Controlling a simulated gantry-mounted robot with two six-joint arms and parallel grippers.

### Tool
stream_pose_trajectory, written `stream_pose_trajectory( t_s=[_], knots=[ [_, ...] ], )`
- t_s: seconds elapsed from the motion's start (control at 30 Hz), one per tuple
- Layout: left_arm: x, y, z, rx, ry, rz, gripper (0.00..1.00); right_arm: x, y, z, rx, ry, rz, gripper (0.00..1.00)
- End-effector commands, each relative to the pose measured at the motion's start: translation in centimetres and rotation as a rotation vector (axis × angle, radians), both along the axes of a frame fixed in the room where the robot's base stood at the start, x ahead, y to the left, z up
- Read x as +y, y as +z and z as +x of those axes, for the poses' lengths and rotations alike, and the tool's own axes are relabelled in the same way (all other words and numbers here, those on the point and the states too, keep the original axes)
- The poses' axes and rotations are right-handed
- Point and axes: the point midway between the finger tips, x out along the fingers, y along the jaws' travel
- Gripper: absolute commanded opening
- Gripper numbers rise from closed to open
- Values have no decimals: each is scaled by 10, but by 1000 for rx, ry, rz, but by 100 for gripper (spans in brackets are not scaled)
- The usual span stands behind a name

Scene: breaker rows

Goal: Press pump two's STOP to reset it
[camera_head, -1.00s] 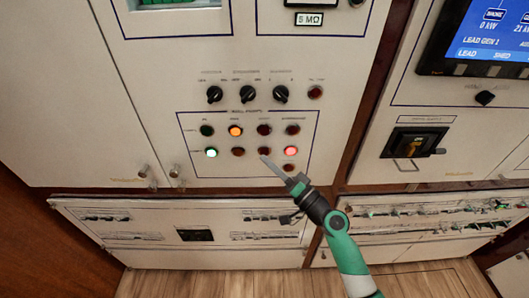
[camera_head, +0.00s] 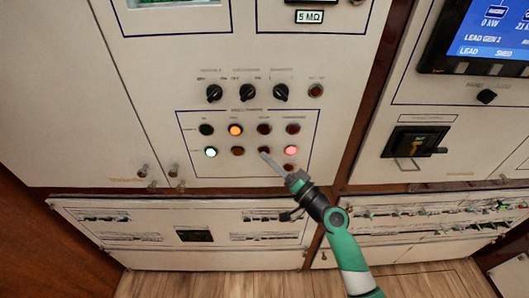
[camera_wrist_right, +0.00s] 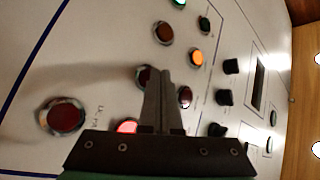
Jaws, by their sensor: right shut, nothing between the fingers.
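The pump panel has two rows of round buttons and lamps. In the lower row a green lamp (camera_head: 211,152) and a red lamp (camera_head: 291,150) are lit, with a dark amber one (camera_head: 238,151) between. The dark red third button of that row (camera_head: 265,150), apparently pump two's STOP, is partly covered by my right gripper (camera_head: 263,154). In the right wrist view that button (camera_wrist_right: 143,76) shows beside the fingertips (camera_wrist_right: 161,72). The right gripper is shut and empty; I cannot tell whether it touches the button. My left gripper is not in view.
In the upper row an orange lamp (camera_head: 236,130) is lit beside a dark red button (camera_head: 264,129). Black selector knobs (camera_head: 248,93) stand above. A larger red button (camera_wrist_right: 64,116) lies left of the fingers in the wrist view. A screen (camera_head: 492,32) is at upper right.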

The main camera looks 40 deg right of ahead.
Motion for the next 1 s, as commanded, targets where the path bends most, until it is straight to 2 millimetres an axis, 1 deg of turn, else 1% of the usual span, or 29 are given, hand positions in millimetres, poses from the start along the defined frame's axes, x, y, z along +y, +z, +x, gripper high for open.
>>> stream_pose_trajectory(
  t_s=[1.0],
  knots=[
    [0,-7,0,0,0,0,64,-6,0,6,0,-1,0,0]
  ],
)
